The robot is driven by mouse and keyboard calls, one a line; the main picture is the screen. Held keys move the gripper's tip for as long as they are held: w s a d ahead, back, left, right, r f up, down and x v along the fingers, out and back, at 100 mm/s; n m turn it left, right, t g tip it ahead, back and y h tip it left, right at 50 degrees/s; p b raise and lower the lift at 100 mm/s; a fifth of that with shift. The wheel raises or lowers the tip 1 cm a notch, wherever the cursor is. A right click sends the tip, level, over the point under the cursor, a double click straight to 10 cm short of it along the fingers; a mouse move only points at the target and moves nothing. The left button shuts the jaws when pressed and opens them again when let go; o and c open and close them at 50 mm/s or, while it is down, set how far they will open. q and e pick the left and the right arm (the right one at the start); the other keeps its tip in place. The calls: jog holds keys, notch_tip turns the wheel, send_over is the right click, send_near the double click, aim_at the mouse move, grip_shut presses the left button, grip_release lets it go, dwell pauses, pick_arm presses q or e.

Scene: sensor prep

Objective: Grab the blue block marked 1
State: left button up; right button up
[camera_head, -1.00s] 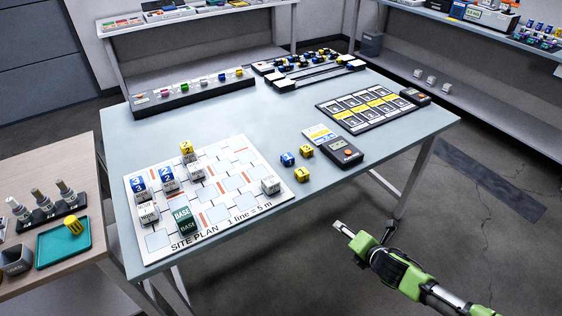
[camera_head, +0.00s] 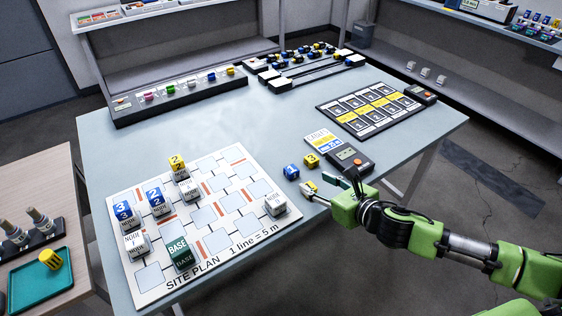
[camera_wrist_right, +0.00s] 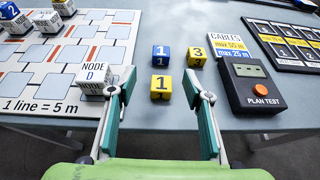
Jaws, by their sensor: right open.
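The blue block marked 1 (camera_head: 291,171) stands on the table just right of the site plan board. In the right wrist view the blue block (camera_wrist_right: 161,55) shows a white 1, beyond the fingertips. A yellow block marked 1 (camera_wrist_right: 161,88) is nearer, between the open fingers, untouched as far as I can see. A yellow block marked 3 (camera_wrist_right: 197,57) is right of the blue one. My right gripper (camera_head: 328,188) is at the table's near edge; its fingers (camera_wrist_right: 162,92) are open and empty. My left gripper is not in view.
The site plan board (camera_head: 218,186) holds node blocks and a green base block (camera_head: 179,250). A black plan tester (camera_head: 349,160) and a cables card (camera_head: 323,142) lie right of the small blocks. The table's middle (camera_head: 230,120) is clear.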

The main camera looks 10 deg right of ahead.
aim_at(293, 171)
jog(key=shift+r+x, duration=0.25)
jog(key=shift+x, duration=0.9)
jog(key=x, duration=0.6)
jog(key=shift+w+f+p, duration=0.15)
jog(key=shift+w+p, duration=0.1)
jog(key=shift+p, duration=0.05)
jog(key=shift+x, duration=0.8)
jog(key=x, duration=0.4)
jog(key=shift+s+d+f, duration=0.1)
jog(key=shift+s+f, duration=0.05)
jog(key=shift+f, duration=0.1)
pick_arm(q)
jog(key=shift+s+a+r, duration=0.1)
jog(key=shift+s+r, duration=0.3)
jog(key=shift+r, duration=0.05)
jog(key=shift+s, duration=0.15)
pick_arm(e)
jog(key=c, duration=1.1)
